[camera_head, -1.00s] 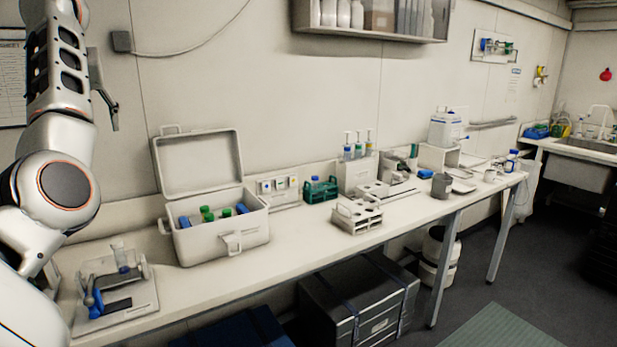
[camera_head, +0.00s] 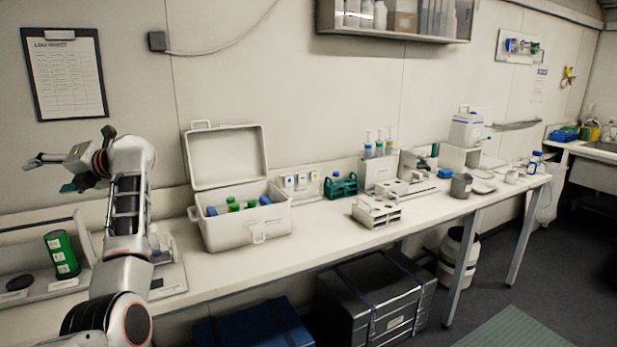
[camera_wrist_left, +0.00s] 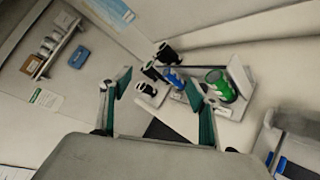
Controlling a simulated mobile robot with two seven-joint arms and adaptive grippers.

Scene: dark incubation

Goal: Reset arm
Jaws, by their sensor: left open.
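My left arm rises at the left of the head view, and its left gripper (camera_head: 52,173) is held up in front of the wall, clear of the bench. In the left wrist view the two teal-padded fingers of this gripper (camera_wrist_left: 160,95) stand wide apart. Nothing is held between them. My right gripper is in neither view.
An open white cooler box (camera_head: 245,219) with green- and blue-capped items stands on the bench, right of my arm. A green container (camera_head: 62,254) is left of the arm. A clipboard (camera_head: 64,74) hangs above. A tube rack (camera_head: 377,212) stands further right.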

